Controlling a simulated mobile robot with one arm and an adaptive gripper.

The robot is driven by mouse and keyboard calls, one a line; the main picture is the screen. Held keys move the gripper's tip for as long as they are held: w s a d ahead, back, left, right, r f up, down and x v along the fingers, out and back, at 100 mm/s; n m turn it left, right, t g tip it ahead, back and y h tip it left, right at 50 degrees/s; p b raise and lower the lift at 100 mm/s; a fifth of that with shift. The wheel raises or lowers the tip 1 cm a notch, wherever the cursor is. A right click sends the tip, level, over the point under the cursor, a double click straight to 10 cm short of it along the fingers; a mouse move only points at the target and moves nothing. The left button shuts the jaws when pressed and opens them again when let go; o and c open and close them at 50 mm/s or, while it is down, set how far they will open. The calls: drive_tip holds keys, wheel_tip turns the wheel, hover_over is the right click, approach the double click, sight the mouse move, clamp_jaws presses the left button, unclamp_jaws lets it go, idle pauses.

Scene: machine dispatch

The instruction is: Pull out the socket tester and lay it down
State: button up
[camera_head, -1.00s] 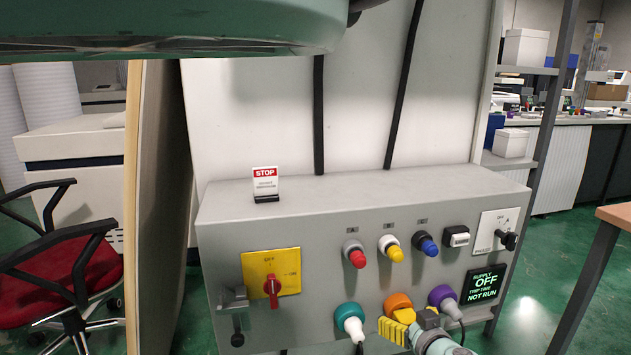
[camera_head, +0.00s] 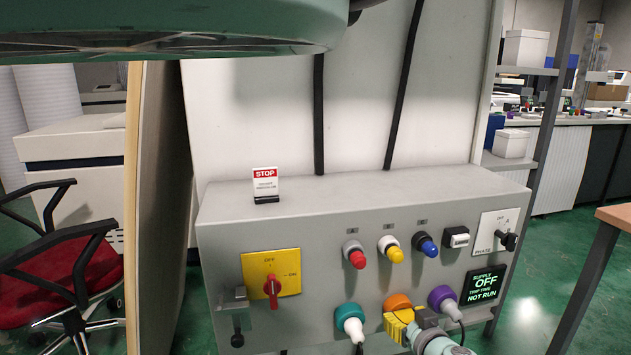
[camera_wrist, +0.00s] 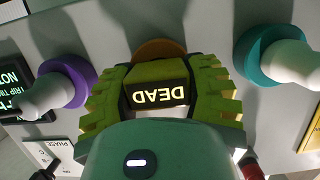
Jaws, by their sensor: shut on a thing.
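The socket tester (camera_wrist: 158,72) has a yellow-green body and a lit display reading DEAD, upside down in the wrist view. My gripper (camera_wrist: 160,97) is shut on it, with ribbed yellow-green fingers on both sides. The gripper (camera_head: 398,325) also shows low in the head view, in front of the orange socket (camera_head: 397,301). That socket also shows behind the tester in the wrist view (camera_wrist: 154,48). The tester's front end is hidden, so I cannot tell whether it is still seated.
Teal (camera_head: 350,312) and purple (camera_head: 439,295) sockets with white plugs flank the orange one. A red rotary switch (camera_head: 272,286) is on the left, a SUPPLY OFF screen (camera_head: 484,285) on the right. A STOP sign (camera_head: 265,184) stands on the panel's grey top, otherwise bare.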

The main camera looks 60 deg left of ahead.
drive_tip(key=c, duration=0.4)
drive_tip(key=shift+s+d+r, duration=0.15)
drive_tip(key=shift+d, duration=0.15)
drive_tip(key=shift+s+d+p, duration=0.25)
drive_tip(key=shift+d, duration=0.45)
drive_tip(key=shift+s+d+p, duration=0.25)
drive_tip(key=shift+s+d, duration=0.05)
drive_tip(key=shift+d, duration=0.35)
drive_tip(key=shift+s+d+p, duration=0.25)
drive_tip(key=shift+d, duration=0.45)
wheel_tip(320, 180, up, 8)
drive_tip(key=p, duration=1)
drive_tip(key=shift+r, duration=0.15)
